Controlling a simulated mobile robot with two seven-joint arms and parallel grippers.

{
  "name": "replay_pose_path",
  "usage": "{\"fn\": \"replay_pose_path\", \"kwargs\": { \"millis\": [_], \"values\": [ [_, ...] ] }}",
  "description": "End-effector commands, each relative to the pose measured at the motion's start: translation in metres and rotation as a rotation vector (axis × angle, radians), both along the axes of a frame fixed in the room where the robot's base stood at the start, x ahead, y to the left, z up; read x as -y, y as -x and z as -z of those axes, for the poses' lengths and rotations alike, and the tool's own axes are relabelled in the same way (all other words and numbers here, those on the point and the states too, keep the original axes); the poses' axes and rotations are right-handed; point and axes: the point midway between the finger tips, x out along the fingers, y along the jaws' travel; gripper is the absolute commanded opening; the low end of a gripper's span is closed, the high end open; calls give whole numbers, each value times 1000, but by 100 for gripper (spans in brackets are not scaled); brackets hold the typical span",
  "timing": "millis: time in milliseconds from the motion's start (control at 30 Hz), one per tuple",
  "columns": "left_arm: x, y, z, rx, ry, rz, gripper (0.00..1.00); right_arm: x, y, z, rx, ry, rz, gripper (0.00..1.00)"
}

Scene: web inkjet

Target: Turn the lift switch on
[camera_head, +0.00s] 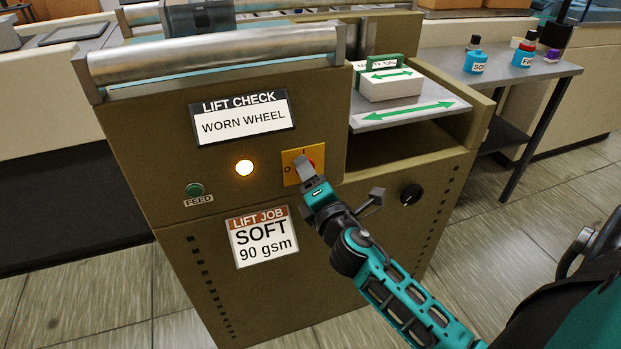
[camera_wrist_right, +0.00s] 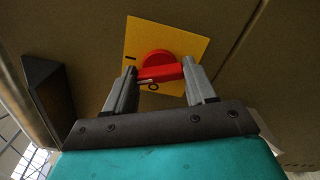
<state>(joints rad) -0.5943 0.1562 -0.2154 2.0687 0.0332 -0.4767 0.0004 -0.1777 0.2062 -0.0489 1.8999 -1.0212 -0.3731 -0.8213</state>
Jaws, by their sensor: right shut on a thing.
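The lift switch is a red rotary knob (camera_wrist_right: 158,62) on a yellow plate (camera_head: 291,163) on the front of the brown machine. I cannot tell for sure which mark the knob points to. My left gripper is out of view.
An orange lamp (camera_head: 244,168) glows left of the switch, with a green FEED button (camera_head: 195,189) further left. A black knob (camera_head: 411,194) sits to the right. A LIFT CHECK sign (camera_head: 243,118) reads WORN WHEEL. A LIFT JOB label (camera_head: 263,238) reads SOFT 90 gsm.

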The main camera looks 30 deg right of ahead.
Motion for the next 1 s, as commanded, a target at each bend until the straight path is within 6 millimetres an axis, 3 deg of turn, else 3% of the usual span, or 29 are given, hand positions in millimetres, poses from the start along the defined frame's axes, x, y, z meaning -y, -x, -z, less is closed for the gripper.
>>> {"fn": "replay_pose_path", "kwargs": {
  "millis": [500, 1000],
  "values": [
    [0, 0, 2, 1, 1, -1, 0, -1, 0, 1, 87, -366, -1, 25],
    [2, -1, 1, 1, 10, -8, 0, -1, 0, 1, 106, -452, -3, 25]
  ]
}}
